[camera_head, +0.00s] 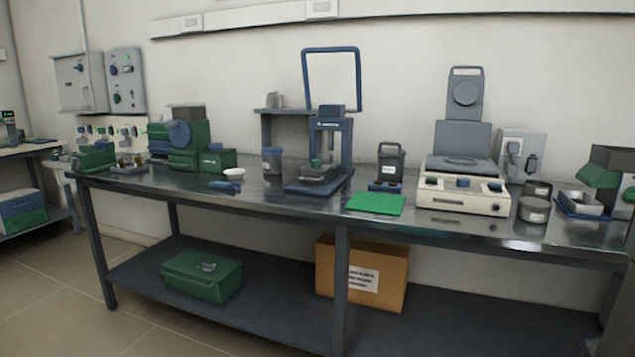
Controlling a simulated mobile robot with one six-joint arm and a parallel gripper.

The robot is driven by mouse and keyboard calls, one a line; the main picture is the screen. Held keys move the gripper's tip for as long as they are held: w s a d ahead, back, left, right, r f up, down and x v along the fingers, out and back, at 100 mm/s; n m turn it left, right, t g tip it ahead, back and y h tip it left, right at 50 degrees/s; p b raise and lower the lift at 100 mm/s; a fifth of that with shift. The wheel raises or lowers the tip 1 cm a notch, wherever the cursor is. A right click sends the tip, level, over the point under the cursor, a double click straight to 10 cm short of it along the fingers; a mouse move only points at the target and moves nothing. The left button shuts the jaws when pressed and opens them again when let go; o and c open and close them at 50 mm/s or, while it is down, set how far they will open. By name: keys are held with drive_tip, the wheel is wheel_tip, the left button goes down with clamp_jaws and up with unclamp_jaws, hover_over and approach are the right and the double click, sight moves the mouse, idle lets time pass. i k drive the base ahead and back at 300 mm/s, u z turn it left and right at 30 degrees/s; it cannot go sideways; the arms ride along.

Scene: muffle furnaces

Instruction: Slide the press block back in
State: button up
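A blue bench press (346,150) stands near the middle of the steel workbench, with a flat base and an upright frame. A grey block (320,174) with a small green part on top sits low in the press, over its base. The block seems to stick out toward the front of the frame, but its exact seating is too small to tell. My gripper is not in view.
A green mat (376,204) lies to the right of the press, with a dark handled container (390,164) behind it. A cream device (462,197) stands further right. A white bowl (234,174) and a grey-blue jar (272,161) are to the left.

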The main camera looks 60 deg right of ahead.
sight(323, 175)
drive_tip(key=z, duration=0.95)
drive_tip(key=k, duration=0.95)
drive_tip(key=u, duration=0.25)
drive_tip(key=i, duration=1)
drive_tip(key=z, duration=0.1)
